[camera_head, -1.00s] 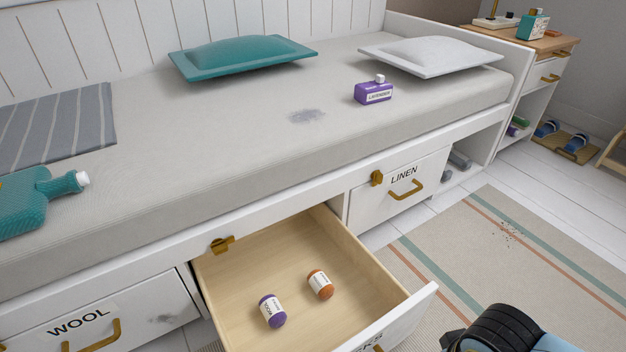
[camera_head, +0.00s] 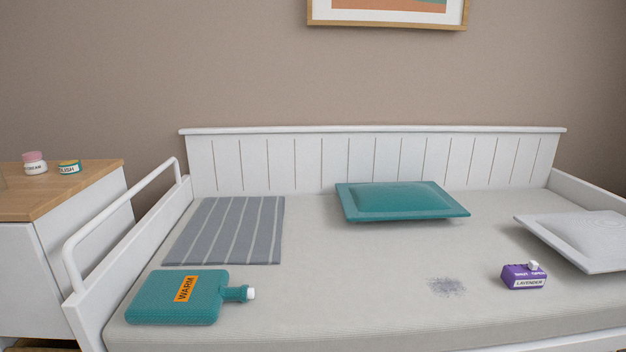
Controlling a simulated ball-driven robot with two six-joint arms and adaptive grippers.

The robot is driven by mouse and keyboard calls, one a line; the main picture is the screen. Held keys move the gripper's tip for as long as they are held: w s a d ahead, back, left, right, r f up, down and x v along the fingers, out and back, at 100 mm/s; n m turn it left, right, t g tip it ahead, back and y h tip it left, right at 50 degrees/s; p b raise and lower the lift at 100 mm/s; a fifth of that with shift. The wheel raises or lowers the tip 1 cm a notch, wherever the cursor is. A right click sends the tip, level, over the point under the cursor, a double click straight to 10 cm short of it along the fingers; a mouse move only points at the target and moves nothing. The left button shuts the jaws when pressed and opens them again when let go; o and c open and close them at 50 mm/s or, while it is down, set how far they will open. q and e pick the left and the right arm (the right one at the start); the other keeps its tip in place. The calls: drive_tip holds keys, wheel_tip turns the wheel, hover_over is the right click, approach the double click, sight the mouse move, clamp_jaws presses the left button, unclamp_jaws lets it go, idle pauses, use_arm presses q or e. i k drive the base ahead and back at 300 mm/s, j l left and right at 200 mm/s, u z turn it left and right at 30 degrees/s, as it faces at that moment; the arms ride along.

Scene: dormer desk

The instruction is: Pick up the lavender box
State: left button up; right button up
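The lavender box (camera_head: 523,277) is a small purple box with a white label reading LAVENDER and a white knob on top. It stands on the mattress at the right, near the front edge, just left of the white pillow. Neither of my grippers shows in the view now, so their distance from the box cannot be seen.
On the mattress (camera_head: 330,300) lie a teal pillow (camera_head: 402,201), a white pillow (camera_head: 585,237), a striped blanket (camera_head: 228,230), a teal hot water bottle (camera_head: 178,297) and a grey smudge (camera_head: 446,287). A white guard rail (camera_head: 120,220) stands at the left end. Jars sit on the cabinet (camera_head: 85,180).

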sight(515, 276)
drive_tip(key=k+j+z, duration=0.2)
drive_tip(key=k+z, duration=0.6)
drive_tip(key=z, duration=0.15)
drive_tip(key=i+l+z, duration=0.55)
drive_tip(key=z, duration=0.25)
drive_tip(key=i+z, duration=0.8)
drive_tip(key=i+l+u, duration=0.2)
drive_tip(key=i, duration=0.2)
drive_tip(key=i+u, duration=0.15)
drive_tip(key=i, duration=0.25)
drive_tip(key=i+u, duration=0.15)
drive_tip(key=u, duration=0.25)
drive_tip(key=i+l+u, duration=0.1)
drive_tip(key=u, duration=0.35)
drive_tip(key=i+l+u, duration=0.1)
drive_tip(key=u, duration=0.3)
drive_tip(key=i+l+u, duration=0.1)
drive_tip(key=u, duration=0.35)
